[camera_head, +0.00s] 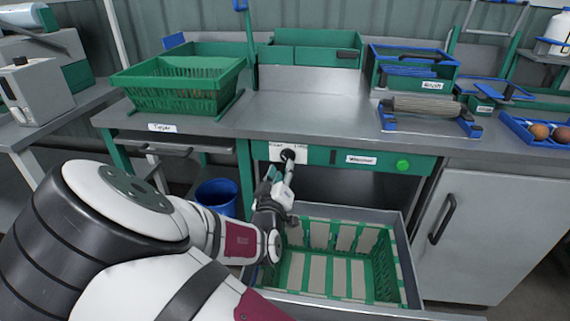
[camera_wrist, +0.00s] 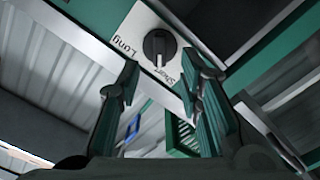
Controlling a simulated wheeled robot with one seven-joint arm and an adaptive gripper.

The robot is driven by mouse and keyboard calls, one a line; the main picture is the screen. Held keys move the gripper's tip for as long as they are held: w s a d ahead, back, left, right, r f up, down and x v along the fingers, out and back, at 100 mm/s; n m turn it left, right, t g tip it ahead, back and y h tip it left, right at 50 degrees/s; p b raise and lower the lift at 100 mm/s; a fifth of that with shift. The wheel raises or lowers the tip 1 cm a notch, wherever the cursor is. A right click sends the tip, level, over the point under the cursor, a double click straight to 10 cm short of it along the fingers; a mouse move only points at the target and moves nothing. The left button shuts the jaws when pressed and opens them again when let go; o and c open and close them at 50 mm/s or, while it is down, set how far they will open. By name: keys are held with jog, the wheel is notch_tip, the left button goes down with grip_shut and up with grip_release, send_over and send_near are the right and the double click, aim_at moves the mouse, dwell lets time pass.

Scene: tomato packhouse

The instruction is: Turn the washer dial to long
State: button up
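The washer dial (camera_wrist: 158,46) is a round black knob with a raised ridge on a white plate (camera_wrist: 185,67) marked Long and Short. In the wrist view the ridge runs roughly up and down, its lower end towards Short; its exact setting is hard to tell. The dial also shows in the head view (camera_head: 288,154) on the green front panel of the bench. My gripper (camera_wrist: 160,72) is open and empty. Its two dark green fingers stand apart, with the dial beyond and between their tips. I see no contact. In the head view my gripper (camera_head: 279,181) is just below the dial.
A green button (camera_head: 403,165) and a label sit right of the dial on the panel. An open drawer (camera_head: 408,262) with a green crate (camera_head: 383,268) is below my gripper. A blue bucket (camera_head: 216,194) stands left. Crates and a roller (camera_head: 427,106) are on the bench.

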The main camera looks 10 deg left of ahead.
aim_at(286, 159)
jog(key=shift+w+d+b, duration=0.1)
jog(key=shift+w+b, duration=0.25)
jog(key=shift+w, duration=1.85)
jog(key=shift+c, duration=0.3)
grip_shut()
